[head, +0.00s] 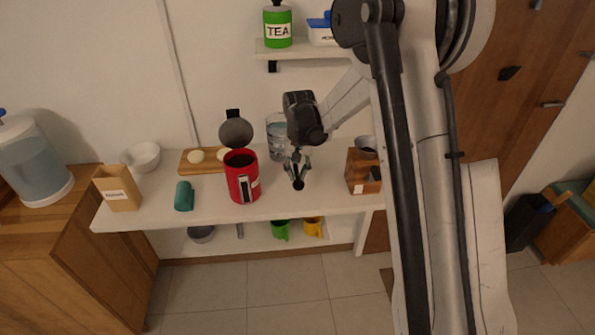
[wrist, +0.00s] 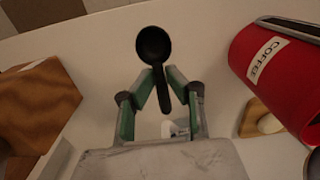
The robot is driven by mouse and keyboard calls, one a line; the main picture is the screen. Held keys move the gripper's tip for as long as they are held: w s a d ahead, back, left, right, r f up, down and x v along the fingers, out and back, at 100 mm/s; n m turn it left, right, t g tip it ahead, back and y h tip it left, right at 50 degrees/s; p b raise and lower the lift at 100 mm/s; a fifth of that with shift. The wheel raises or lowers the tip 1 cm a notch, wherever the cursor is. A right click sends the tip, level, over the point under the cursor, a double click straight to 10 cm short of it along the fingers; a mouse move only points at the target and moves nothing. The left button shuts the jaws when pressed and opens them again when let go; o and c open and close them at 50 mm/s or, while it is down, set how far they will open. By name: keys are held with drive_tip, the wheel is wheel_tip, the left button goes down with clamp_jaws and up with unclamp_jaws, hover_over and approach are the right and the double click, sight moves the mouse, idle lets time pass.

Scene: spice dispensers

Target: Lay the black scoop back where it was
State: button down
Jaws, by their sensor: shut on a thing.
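The black scoop (wrist: 153,47) is in my gripper (wrist: 162,75), its round bowl beyond the fingertips and its handle between the green-sided fingers in the wrist view. In the head view my gripper (head: 297,167) points down over the white counter, with the scoop (head: 298,184) at its tip. It is between the red coffee canister on the left and the wooden block on the right. I cannot tell whether the scoop touches the counter. The red canister (head: 241,180), labelled COFFEE in the wrist view (wrist: 276,62), stands with its dark round lid (head: 236,132) tilted up behind.
A cutting board (head: 190,168), green cylinder (head: 184,196), paper bag (head: 117,188) and white bowl (head: 143,156) are left. The front counter strip near the gripper is clear.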

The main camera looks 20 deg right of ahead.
sight(297, 193)
drive_tip(key=shift+f+b, duration=1.5)
drive_tip(key=shift+f, duration=1.35)
drive_tip(key=shift+f+b, duration=0.5)
drive_tip(key=shift+b, duration=0.05)
drive_tip(key=c, duration=1.6)
unclamp_jaws()
drive_tip(key=shift+c, duration=0.2)
drive_tip(key=shift+r, duration=0.2)
wheel_tip(297, 193, up, 12)
drive_tip(key=shift+d+f, duration=0.1)
drive_tip(key=shift+f, duration=0.05)
drive_tip(key=shift+s+r, duration=0.2)
drive_tip(key=s+r+t, duration=0.2)
drive_tip(key=s+r, duration=0.2)
drive_tip(key=s, duration=0.4)
drive_tip(key=s+r+n+t, duration=0.1)
drive_tip(key=s+r, duration=0.4)
drive_tip(key=s, duration=0.2)
drive_tip(key=s+r+t, duration=0.2)
drive_tip(key=s+r, duration=0.2)
drive_tip(key=s, duration=0.4)
drive_tip(key=s+f+t, duration=0.2)
drive_tip(key=s, duration=0.7)
drive_tip(key=shift+n, duration=0.4)
